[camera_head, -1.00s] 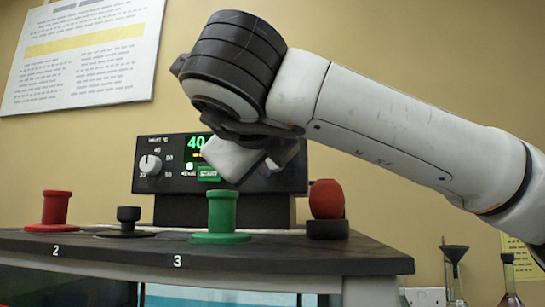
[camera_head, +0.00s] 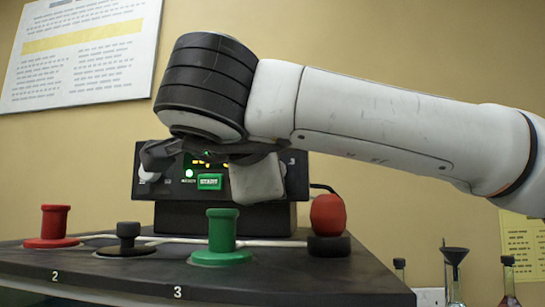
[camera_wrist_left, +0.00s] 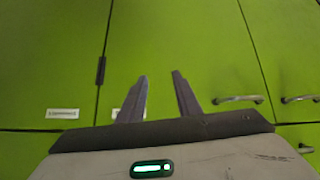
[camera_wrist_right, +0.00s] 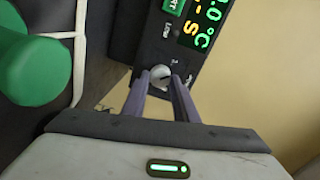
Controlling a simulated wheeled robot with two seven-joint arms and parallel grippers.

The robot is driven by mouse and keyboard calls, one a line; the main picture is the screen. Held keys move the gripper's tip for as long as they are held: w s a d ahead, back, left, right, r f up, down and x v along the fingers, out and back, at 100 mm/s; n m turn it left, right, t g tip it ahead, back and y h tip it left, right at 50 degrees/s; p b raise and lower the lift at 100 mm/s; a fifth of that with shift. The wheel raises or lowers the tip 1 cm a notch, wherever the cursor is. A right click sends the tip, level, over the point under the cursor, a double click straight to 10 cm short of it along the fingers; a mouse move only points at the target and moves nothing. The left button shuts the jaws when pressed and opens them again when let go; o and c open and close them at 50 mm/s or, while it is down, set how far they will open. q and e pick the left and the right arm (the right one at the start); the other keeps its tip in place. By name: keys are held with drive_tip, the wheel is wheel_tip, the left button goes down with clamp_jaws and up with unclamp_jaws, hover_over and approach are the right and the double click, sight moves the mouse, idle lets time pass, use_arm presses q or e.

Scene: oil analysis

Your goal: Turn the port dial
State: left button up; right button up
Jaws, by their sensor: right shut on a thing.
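The port dial (camera_wrist_right: 161,74) is a small round pale knob with a dark pointer line on the black control box (camera_head: 220,219). In the right wrist view it sits between the fingertips of my right gripper (camera_wrist_right: 161,82), which is shut on it. A numeral 3 shows just above it. In the head view my right gripper and wrist cover the dial and part of the lit display. My left gripper (camera_wrist_left: 162,76) is open and empty, facing green cabinet doors (camera_wrist_left: 200,40).
The temperature knob (camera_head: 147,176) is partly covered by my gripper. The green START button (camera_head: 209,181) is visible. On the dark bench top (camera_head: 300,270) stand a red stopper (camera_head: 54,223), a black one (camera_head: 128,236), a green one (camera_head: 222,232) and a red bulb (camera_head: 327,215).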

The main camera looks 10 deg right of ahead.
drive_tip(key=shift+r+n+h+p, duration=0.1)
drive_tip(key=shift+n+h+p, duration=0.2)
drive_tip(key=shift+n+p, duration=1.2)
drive_tip(key=shift+n+b, duration=0.6)
drive_tip(key=shift+n, duration=0.1)
drive_tip(key=o, duration=1.1)
drive_tip(key=shift+w+a, duration=0.1)
drive_tip(key=shift+c, duration=0.2)
